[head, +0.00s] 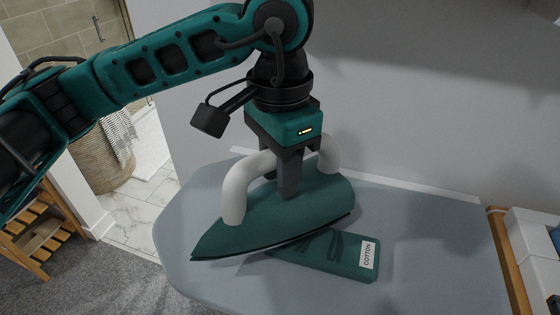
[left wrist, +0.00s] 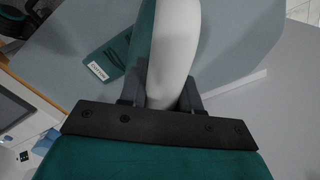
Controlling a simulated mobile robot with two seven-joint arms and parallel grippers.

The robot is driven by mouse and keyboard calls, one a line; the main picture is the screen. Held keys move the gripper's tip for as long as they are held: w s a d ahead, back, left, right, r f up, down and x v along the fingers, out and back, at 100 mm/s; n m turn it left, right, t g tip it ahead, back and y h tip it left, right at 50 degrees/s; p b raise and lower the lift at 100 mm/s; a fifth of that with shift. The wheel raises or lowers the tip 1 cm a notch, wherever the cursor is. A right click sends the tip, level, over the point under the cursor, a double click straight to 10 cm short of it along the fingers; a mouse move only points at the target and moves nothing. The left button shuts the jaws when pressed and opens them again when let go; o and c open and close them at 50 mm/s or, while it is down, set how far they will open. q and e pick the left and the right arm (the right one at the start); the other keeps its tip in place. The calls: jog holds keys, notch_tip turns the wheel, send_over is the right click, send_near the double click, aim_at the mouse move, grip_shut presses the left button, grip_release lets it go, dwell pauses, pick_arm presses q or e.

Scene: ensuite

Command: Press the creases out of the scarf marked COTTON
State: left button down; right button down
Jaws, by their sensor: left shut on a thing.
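The folded green scarf (head: 325,254) lies on the grey ironing board (head: 430,255), with a white label reading COTTON at its right end. Dark crease marks show on it. The green iron (head: 285,215) with a white handle (head: 235,190) stands over the scarf's far left part and hides some of it. My left gripper (head: 289,190) is shut on the iron's handle from above. In the left wrist view the handle (left wrist: 173,50) runs between the fingers, and the scarf (left wrist: 112,58) shows to the left of it. My right gripper is out of view.
A wall stands behind the board. A wooden-edged unit with white items (head: 530,245) is at the right. A woven basket (head: 100,160) and a wooden rack (head: 35,235) stand on the floor at left. The board's right part is clear.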

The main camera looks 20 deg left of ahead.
aim_at(308, 198)
pick_arm(q)
jog(key=shift+f+b, duration=0.9)
jog(key=shift+b, duration=0.3)
dwell(0.7)
jog(key=shift+d+b, duration=0.4)
jog(key=shift+d, duration=1.65)
jog(key=d+b, duration=0.1)
jog(key=d, duration=0.7)
jog(key=shift+s+f+b, duration=0.15)
jog(key=shift+s+b, duration=0.15)
jog(key=shift+b, duration=0.05)
jog(key=shift+a, duration=0.1)
jog(key=shift+w+a+r+b, duration=0.15)
jog(key=shift+a+b, duration=0.2)
jog(key=shift+a, duration=0.65)
jog(key=shift+w+a+r+b, duration=0.15)
jog(key=shift+a+b, duration=0.2)
jog(key=shift+a, duration=0.65)
